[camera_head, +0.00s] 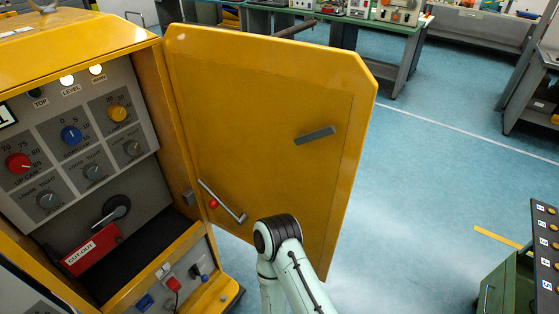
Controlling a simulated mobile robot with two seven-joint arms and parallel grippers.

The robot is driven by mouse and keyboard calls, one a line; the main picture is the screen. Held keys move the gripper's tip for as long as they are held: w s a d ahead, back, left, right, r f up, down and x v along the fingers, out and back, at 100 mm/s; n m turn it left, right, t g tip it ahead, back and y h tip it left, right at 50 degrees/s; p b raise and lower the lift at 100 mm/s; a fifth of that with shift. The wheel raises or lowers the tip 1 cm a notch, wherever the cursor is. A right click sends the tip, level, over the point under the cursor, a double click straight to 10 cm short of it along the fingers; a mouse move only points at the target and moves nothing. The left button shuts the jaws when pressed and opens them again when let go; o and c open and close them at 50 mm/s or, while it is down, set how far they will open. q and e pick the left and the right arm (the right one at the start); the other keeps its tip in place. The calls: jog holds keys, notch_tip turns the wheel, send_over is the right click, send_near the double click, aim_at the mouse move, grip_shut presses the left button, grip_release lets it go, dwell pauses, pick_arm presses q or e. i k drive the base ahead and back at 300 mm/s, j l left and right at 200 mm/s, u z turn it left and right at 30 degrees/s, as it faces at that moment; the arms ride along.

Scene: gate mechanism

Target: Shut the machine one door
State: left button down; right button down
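The machine one door (265,110) is a yellow panel hinged on the right side of the yellow cabinet (80,45). It stands wide open, swung out to the right, with its inner face towards me. A grey bar (315,134) sits on its upper right part. A metal lever with a red knob (213,204) is at its lower left, by the hinge side. One of my arms (285,255) rises from the bottom in front of the door's lower edge. I cannot tell whether it touches the door. Neither gripper shows.
Inside the cabinet are several knobs, a black rotary handle (115,208) and a red cut-out block (91,250). Green workbenches (400,50) stand at the back. A button panel (545,245) is at the right edge. Blue floor (420,180) right of the door is clear.

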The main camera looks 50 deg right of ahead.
aim_at(243, 100)
jog(key=k+l+z, duration=0.1)
jog(key=k+l, duration=0.15)
jog(key=l, duration=0.15)
jog(key=k+l+z, duration=0.1)
jog(key=l, duration=0.35)
jog(key=l+u, duration=0.4)
jog(key=l, duration=0.65)
jog(key=k+l+u, duration=0.1)
jog(key=l+u, duration=0.3)
jog(key=l, duration=0.65)
